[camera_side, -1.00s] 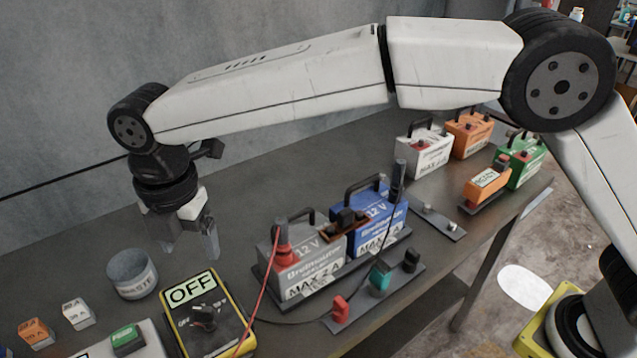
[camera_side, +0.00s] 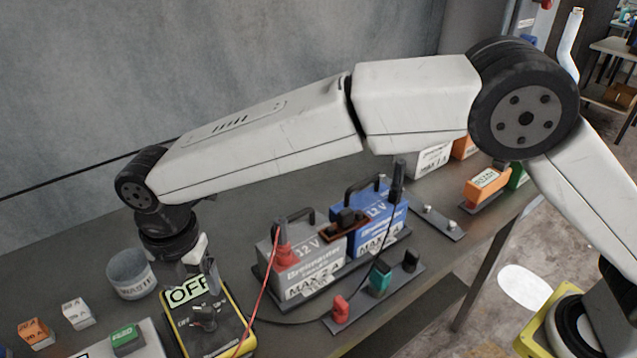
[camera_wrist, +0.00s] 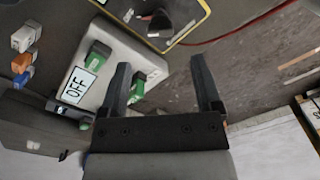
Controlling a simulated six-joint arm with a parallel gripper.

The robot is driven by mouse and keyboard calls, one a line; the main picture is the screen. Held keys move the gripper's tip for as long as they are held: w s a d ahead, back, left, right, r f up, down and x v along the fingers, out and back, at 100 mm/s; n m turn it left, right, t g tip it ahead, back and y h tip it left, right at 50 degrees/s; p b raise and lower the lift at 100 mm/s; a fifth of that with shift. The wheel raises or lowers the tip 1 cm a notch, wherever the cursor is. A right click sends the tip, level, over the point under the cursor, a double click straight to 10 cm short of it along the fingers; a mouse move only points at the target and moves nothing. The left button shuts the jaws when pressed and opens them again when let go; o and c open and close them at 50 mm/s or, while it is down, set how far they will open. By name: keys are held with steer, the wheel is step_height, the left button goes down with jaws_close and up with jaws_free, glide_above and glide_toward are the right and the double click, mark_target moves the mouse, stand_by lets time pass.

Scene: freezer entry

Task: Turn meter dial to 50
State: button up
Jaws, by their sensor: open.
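The meter (camera_side: 222,340) is a dark unit with a yellow edge and a display reading OFF, at the lower left of the side view. Its black dial (camera_side: 203,317) sits below the display; the dial's exact pointing is hard to read. In the wrist view the dial (camera_wrist: 160,22) is at the top edge, on the meter's dark face (camera_wrist: 186,12). My gripper (camera_side: 197,279) is above the display end of the meter, partly blocking the OFF text. In the wrist view its two fingers are apart with nothing between them, and the dial lies beyond their tips.
A grey cup (camera_side: 130,274) stands left of the meter. A pale box with a green switch (camera_side: 127,340) and small labelled blocks (camera_side: 35,332) are farther left. A grey battery (camera_side: 298,262) and a blue battery (camera_side: 376,225) stand right, with a red lead (camera_side: 268,288) between grey battery and meter.

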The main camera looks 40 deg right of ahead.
mark_target(202, 309)
steer(key=shift+f, duration=3.4)
jaws_close()
